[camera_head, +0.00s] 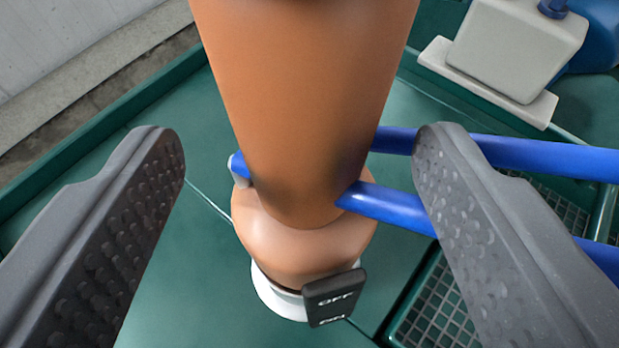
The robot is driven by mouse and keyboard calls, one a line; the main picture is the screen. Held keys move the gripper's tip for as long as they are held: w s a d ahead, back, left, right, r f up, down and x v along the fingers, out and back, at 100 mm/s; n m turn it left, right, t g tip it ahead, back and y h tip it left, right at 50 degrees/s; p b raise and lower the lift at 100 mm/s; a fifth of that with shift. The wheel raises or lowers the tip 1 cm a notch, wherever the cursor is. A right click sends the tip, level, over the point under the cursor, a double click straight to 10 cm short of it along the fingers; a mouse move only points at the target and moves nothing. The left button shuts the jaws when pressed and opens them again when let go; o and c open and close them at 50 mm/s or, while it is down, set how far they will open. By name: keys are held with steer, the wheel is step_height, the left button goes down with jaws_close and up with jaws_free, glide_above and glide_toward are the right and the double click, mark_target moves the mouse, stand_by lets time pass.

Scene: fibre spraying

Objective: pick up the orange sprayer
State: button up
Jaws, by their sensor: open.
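The orange sprayer (305,90) fills the top middle of the view. Its body narrows downward to a rounded lower part (302,240) with a white ring and a black tab marked OFF. My gripper (298,155) is open, with one dark studded finger on the left and one on the right. The sprayer is between the fingers in the picture, with a visible gap on the left side. On the right, the finger looks close to it, but I cannot tell the distance. The sprayer's upper end is cut off by the frame.
A blue bar (395,210) meets the sprayer from the right, and a second blue bar (530,155) runs behind it. A green tray-like surface (185,250) with a raised rim lies below. A pale block (515,45) stands at top right, and a dark grid (435,315) lies at lower right.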

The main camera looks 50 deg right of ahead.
steer(key=shift+x, duration=1.8)
steer(key=shift+d+r, duration=0.1)
steer(key=shift+r, duration=0.05)
jaws_close()
